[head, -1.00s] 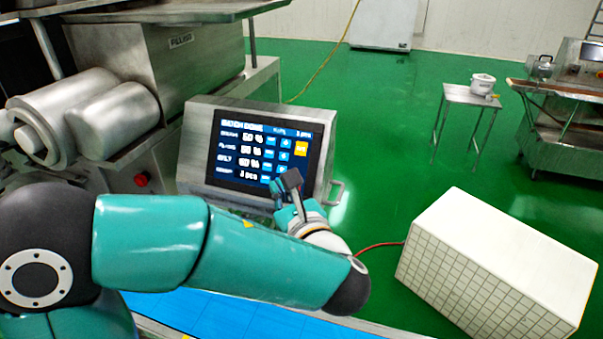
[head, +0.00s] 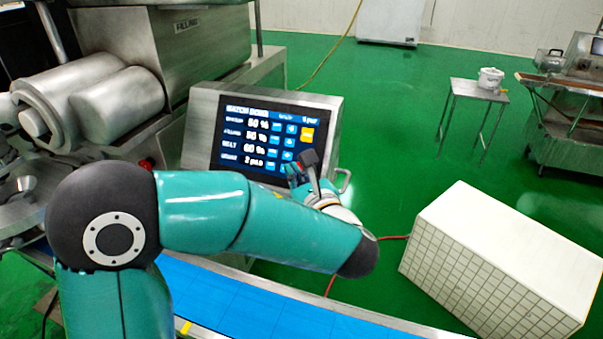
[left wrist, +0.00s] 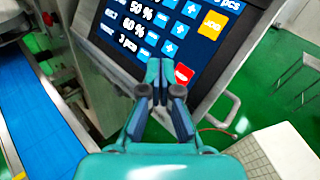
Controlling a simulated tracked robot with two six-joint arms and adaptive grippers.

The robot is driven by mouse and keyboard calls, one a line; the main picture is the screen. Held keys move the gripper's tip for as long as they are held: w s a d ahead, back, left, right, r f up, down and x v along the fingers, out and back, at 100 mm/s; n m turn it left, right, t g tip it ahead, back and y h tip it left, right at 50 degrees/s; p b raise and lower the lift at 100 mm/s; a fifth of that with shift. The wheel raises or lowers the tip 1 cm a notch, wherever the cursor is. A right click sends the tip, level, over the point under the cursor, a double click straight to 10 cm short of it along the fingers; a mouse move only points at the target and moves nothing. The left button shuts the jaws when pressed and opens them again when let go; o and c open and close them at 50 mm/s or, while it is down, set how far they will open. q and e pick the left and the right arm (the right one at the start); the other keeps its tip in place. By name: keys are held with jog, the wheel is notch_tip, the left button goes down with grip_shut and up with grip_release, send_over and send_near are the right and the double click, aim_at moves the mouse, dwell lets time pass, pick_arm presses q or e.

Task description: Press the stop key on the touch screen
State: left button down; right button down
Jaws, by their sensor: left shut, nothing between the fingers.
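The touch screen (head: 266,141) sits in a tilted steel housing (head: 196,130) on the machine. It shows white numbers, blue plus and minus keys and a yellow key (head: 307,135). In the left wrist view the screen (left wrist: 150,48) fills the upper middle, with the yellow key (left wrist: 211,25) and, below it, a red key (left wrist: 184,73) with unreadable writing.
A blue conveyor belt (head: 262,310) runs below my left arm. A steel handle (head: 345,181) sticks out at the housing's right. A white tiled block (head: 500,255) stands on the green floor at right. A small table (head: 478,93) with a white pot (head: 489,78) stands farther back.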

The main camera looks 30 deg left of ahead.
pick_arm(q)
jog(key=shift+w+a+f, duration=0.15)
jog(key=shift+w+f, duration=0.2)
jog(key=shift+w, duration=0.25)
jog(key=shift+w+a+f, duration=0.15)
jog(key=shift+w+f, duration=0.2)
jog(key=shift+w, duration=0.25)
jog(key=shift+w+f+b, duration=0.1)
jog(key=shift+w+b, duration=0.1)
jog(key=shift+b, duration=0.15)
dwell(0.4)
jog(key=shift+w+a, duration=0.1)
jog(key=shift+w, duration=0.05)
jog(key=shift+w+f, duration=0.2)
dwell(0.6)
jog(key=shift+s+r, duration=0.1)
dwell(0.3)
jog(key=shift+s+r, duration=0.25)
jog(key=shift+s, duration=0.25)
jog(key=s+r, duration=0.1)
jog(key=s, duration=0.1)
jog(key=s+d+r+p, duration=0.1)
jog(key=s, duration=0.1)
jog(key=shift+s+d+r, duration=0.1)
jog(key=shift+r, duration=0.2)
